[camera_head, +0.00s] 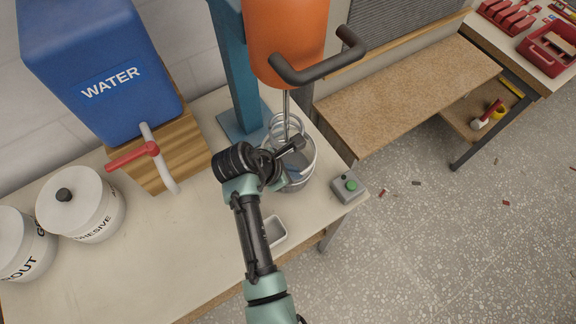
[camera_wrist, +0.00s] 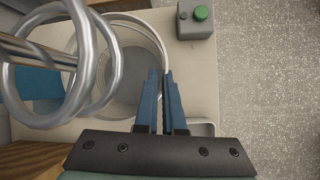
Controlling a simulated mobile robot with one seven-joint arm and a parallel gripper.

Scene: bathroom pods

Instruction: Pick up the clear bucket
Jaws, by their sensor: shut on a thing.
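The clear bucket (camera_head: 307,172) stands on the light worktop under the orange mixer, around its metal whisk (camera_wrist: 88,72). In the wrist view its see-through wall and rim (camera_wrist: 150,35) curve around behind the whisk. My gripper (camera_wrist: 160,76) reaches over the near side of the bucket, its two blue fingers close together and shut on the rim. In the head view my gripper (camera_head: 292,146) is over the bucket, and my wrist hides part of it.
The orange mixer (camera_head: 285,40) with a dark handle hangs directly above. A grey box with a green button (camera_head: 350,184) stands to the bucket's right. A small tray (camera_head: 273,232) lies in front. The blue water tank (camera_head: 100,70) and white pots (camera_head: 80,205) stand left.

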